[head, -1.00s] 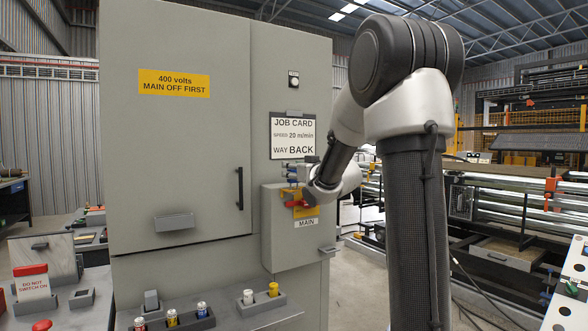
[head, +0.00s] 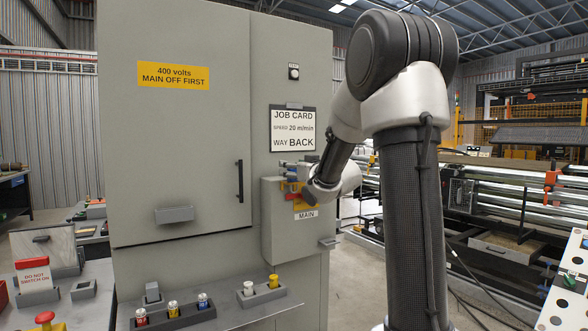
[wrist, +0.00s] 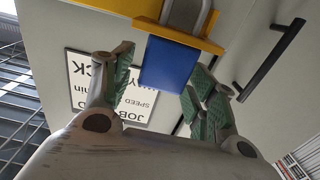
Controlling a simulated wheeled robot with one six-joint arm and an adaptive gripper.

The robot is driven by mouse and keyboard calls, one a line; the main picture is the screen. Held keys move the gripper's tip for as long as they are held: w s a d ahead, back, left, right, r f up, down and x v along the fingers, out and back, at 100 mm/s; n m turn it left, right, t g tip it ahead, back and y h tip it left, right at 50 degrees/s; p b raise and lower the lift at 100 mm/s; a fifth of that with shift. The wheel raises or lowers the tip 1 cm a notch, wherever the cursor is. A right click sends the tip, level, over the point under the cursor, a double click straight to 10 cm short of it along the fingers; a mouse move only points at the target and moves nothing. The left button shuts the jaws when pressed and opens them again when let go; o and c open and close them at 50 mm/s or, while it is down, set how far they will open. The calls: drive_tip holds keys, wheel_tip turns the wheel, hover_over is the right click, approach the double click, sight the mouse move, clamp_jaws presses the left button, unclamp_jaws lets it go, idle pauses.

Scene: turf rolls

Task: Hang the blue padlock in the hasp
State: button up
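The blue padlock (wrist: 168,63) is in the middle of the wrist view, its grey shackle (wrist: 187,14) at the yellow hasp (wrist: 140,14). The shackle seems to pass into the hasp, but its far end is out of frame. My gripper (wrist: 162,78) has its green-padded fingers spread on either side of the padlock body. A gap shows on the left; the right finger is very close, and contact there is unclear. In the head view the yellow hasp (head: 291,187) is on the cabinet's switch box (head: 283,235), partly hidden by my wrist.
A red handle (head: 293,197) sits beside the hasp, above the MAIN label (head: 306,214). The job card (head: 293,131) is above the box. A black door handle (head: 240,188) stands out to the left. A shelf (head: 215,318) with small cylinders lies below.

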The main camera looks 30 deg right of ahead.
drive_tip(key=s, duration=1.2)
drive_tip(key=shift+d, duration=0.15)
